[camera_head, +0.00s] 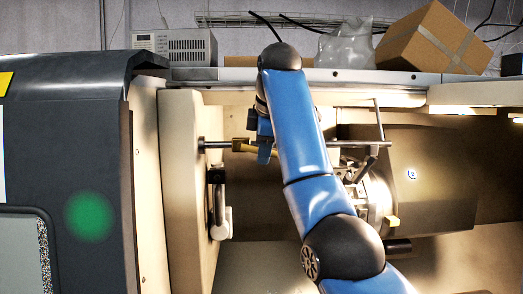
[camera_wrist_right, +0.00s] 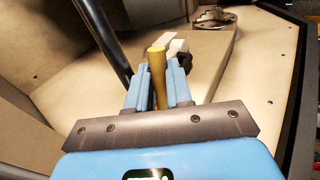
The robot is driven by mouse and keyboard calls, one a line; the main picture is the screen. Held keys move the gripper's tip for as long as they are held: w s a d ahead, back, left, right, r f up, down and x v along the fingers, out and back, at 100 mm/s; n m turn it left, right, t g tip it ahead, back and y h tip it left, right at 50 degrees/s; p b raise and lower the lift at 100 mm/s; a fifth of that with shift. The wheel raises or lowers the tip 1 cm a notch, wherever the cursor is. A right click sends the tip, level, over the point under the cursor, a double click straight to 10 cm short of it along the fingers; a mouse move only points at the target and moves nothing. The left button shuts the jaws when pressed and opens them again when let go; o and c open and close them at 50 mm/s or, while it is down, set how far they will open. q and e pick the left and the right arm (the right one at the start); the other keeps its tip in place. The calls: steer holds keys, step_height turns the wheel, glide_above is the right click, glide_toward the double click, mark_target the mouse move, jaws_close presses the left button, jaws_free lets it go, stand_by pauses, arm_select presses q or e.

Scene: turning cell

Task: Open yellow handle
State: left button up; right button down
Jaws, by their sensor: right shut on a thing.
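The yellow handle (camera_head: 241,146) is a slim bar beside a horizontal metal rod inside the machine. In the wrist view the yellow handle (camera_wrist_right: 157,60) stands between the two blue fingers, its rounded end sticking out past them. My right gripper (camera_head: 263,147) is shut on the handle; the wrist view shows the right gripper (camera_wrist_right: 158,90) with a finger on each side of it. My arm hides part of the handle and its mounting in the head view. My left gripper is not in view.
The horizontal metal rod (camera_head: 350,144) runs close behind my gripper. A chuck-like metal assembly (camera_head: 375,198) is to the right of my arm. A beige panel (camera_head: 185,190) with a metal grip stands left. A cardboard box (camera_head: 435,38) and a grey device (camera_head: 190,47) sit on top.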

steer(key=shift+f, duration=0.25)
steer(key=c, duration=1.2)
jaws_free()
steer(key=shift+c, duration=0.2)
steer(key=shift+o, duration=0.6)
steer(key=shift+w, duration=0.25)
steer(key=shift+r, duration=0.1)
steer(key=shift+r, duration=0.15)
steer(key=shift+a, duration=0.15)
